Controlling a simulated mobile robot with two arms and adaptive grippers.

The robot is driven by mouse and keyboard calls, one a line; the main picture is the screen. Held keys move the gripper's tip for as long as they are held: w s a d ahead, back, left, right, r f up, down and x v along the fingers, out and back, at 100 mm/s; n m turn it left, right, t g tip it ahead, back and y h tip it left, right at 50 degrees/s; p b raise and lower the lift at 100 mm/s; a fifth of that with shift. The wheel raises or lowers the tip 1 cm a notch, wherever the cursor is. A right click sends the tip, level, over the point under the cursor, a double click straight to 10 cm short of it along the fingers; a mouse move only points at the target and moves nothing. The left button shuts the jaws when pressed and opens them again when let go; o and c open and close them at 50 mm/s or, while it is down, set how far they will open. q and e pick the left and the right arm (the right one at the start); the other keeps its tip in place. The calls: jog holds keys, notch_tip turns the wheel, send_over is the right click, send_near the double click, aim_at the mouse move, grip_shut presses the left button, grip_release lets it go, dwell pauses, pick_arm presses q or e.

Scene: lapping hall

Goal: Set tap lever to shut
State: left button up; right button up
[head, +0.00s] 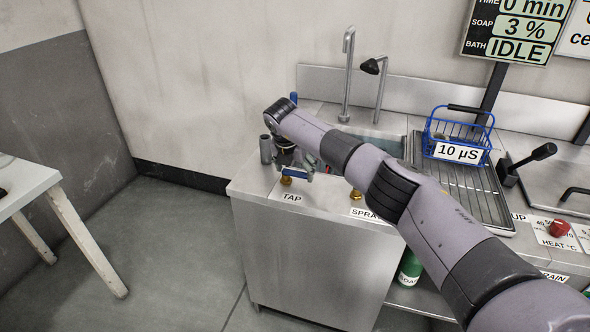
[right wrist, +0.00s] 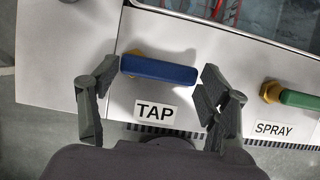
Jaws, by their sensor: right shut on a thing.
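The blue tap lever (right wrist: 158,69) sits on a brass fitting above the TAP label (right wrist: 154,110) in the right wrist view. It lies roughly crosswise, parallel to the counter's front edge. My right gripper (right wrist: 160,72) has one finger at each end of the lever and is shut on it lengthwise. In the head view the right gripper (head: 292,162) points down at the tap, and its wrist and fingers hide much of the lever. My left gripper is in neither view.
Beside it is the green spray lever (right wrist: 300,98) on brass. A grey cylinder (head: 265,149) stands close left of my gripper. The tall faucet (head: 347,75), a blue basket (head: 458,135) and the drainboard (head: 490,200) are further right. A white table (head: 25,185) stands left across open floor.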

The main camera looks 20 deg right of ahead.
jog(key=o, duration=1.7)
jog(key=v, duration=1.2)
jog(key=shift+w, duration=0.1)
